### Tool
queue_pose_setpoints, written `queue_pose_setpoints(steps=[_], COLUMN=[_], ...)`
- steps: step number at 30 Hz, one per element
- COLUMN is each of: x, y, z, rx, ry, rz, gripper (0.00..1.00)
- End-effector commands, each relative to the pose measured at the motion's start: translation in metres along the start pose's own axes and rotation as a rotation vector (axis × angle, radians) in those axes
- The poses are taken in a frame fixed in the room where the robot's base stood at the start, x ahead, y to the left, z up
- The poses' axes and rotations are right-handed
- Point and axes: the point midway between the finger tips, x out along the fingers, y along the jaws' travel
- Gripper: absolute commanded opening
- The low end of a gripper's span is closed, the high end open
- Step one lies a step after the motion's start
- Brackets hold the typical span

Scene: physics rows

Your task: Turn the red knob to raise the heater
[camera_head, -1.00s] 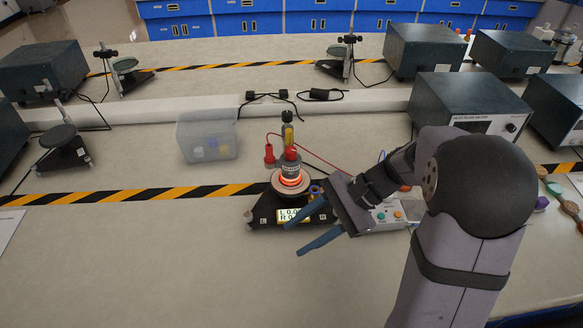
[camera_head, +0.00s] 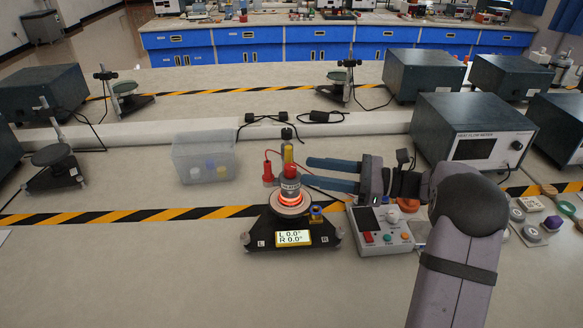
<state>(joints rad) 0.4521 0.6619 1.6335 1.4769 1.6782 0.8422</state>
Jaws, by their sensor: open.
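The heater device (camera_head: 292,238) stands on the bench, on a black base with a lit display reading L 0.0° R 0.0°. Its glowing orange ring (camera_head: 290,198) surrounds a grey cylinder. A red piece (camera_head: 291,171), which looks like the red knob, sits on top of the cylinder, below a yellow part. A separate red piece (camera_head: 268,172) stands just left of it. My gripper (camera_head: 306,172) is open, its two blue fingers pointing left toward the red piece on the cylinder. Fingertips are close to its right side; I cannot tell whether they touch.
A control box (camera_head: 383,232) with coloured buttons sits right of the heater. A clear bin (camera_head: 205,157) stands to the left. The heat flow meter (camera_head: 470,140) stands at the right rear. Red and black wires run behind the heater.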

Motion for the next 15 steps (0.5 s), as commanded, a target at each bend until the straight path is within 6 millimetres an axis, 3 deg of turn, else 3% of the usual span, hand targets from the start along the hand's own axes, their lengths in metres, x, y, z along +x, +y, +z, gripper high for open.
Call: queue_pose_setpoints(steps=[9, 15], x=[0.042, 0.058], y=[0.001, 0.001], z=[0.001, 0.001], rx=[0.001, -0.001], ry=[0.000, 0.000], rz=[0.003, 0.001], gripper=[0.42, 0.42])
